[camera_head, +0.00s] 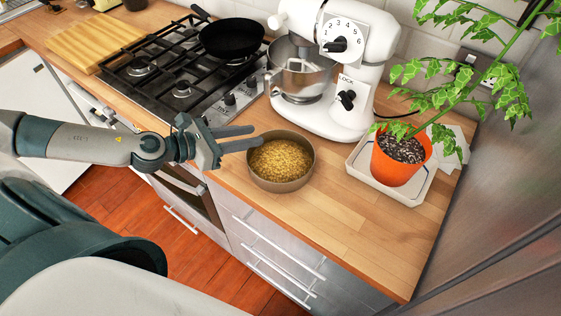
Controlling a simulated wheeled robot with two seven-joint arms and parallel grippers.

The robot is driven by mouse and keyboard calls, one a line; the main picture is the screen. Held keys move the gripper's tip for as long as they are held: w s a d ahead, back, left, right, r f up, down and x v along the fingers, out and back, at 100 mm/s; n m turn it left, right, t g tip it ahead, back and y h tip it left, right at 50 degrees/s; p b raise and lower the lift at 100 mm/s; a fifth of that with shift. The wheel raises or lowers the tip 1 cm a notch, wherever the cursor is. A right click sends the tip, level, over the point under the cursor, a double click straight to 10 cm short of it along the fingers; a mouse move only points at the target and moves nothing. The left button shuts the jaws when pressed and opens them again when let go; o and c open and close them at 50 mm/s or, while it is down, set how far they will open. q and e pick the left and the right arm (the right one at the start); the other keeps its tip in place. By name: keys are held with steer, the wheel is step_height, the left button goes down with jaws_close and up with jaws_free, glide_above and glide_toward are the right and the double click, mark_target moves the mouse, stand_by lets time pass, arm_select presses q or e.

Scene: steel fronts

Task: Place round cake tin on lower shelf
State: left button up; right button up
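The round cake tin (282,184) is a grey-brown round pan filled with a golden, grainy content. It stands upright on the wooden worktop, in front of the stand mixer. My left gripper (258,134) comes in from the left, with its two fingers apart and nothing between them. The fingers point right, toward the tin's left rim. The lower fingertip overlaps the rim in the picture; I cannot tell whether it touches. My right gripper is not in view. No lower shelf can be made out.
A white stand mixer (355,75) with a steel bowl stands behind the tin. A gas hob (180,85) with a black pan (232,38) is at the left. An orange plant pot (398,165) sits in a white tray (378,188). The worktop (345,235) is clear in front. Steel drawers (270,250) are below.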

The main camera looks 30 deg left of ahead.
mark_target(262, 134)
arm_select(q)
steer(key=shift+w, duration=0.1)
steer(key=shift+p+x, duration=0.8)
steer(key=shift+x, duration=0.1)
steer(key=shift+p+x, duration=0.5)
steer(key=shift+x, duration=0.45)
steer(key=shift+w+d+f, duration=0.25)
steer(key=shift+w+d, duration=0.15)
steer(key=shift+w, duration=0.1)
jaws_close()
